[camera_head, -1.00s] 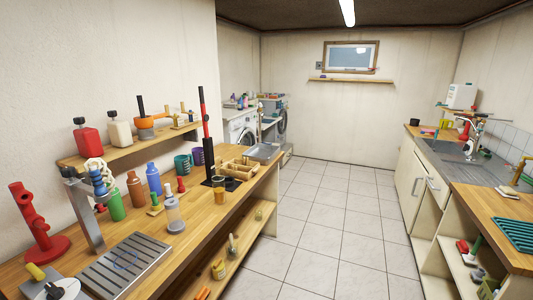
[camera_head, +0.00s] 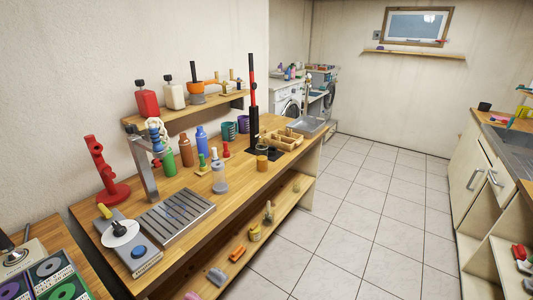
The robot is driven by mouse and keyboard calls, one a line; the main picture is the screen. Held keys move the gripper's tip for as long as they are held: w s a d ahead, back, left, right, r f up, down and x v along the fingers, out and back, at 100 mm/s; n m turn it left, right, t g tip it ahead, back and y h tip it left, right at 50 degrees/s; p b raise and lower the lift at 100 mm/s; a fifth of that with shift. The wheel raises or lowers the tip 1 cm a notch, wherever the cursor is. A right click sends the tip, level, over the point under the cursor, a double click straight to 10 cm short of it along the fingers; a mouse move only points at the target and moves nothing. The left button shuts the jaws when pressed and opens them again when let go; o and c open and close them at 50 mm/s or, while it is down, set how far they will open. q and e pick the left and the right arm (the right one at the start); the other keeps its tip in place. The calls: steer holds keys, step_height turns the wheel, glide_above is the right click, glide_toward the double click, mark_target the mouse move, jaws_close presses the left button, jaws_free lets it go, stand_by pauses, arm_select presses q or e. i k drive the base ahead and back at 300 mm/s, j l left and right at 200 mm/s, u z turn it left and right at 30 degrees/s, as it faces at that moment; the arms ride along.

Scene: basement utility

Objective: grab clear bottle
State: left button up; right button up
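A clear bottle (camera_head: 220,180) with a pale, see-through body stands upright on the wooden workbench (camera_head: 235,205), near its front edge. It is just right of the slatted metal tray and in front of a small green-and-red item (camera_head: 202,163). Behind it stand a blue bottle (camera_head: 201,139), an orange-brown bottle (camera_head: 186,152) and a green bottle (camera_head: 168,162). Neither of my grippers shows in the head view.
The slatted metal tray (camera_head: 172,217) and a grey device with a white disc (camera_head: 122,235) fill the near bench. A red stand (camera_head: 104,172) is at the back left. A tall black-and-red post (camera_head: 252,105) rises right of the bottle. The tiled floor (camera_head: 355,215) is clear.

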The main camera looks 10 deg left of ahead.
mark_target(262, 148)
steer(key=i+l+u, duration=0.5)
steer(key=l, duration=0.4)
steer(key=i, duration=0.1)
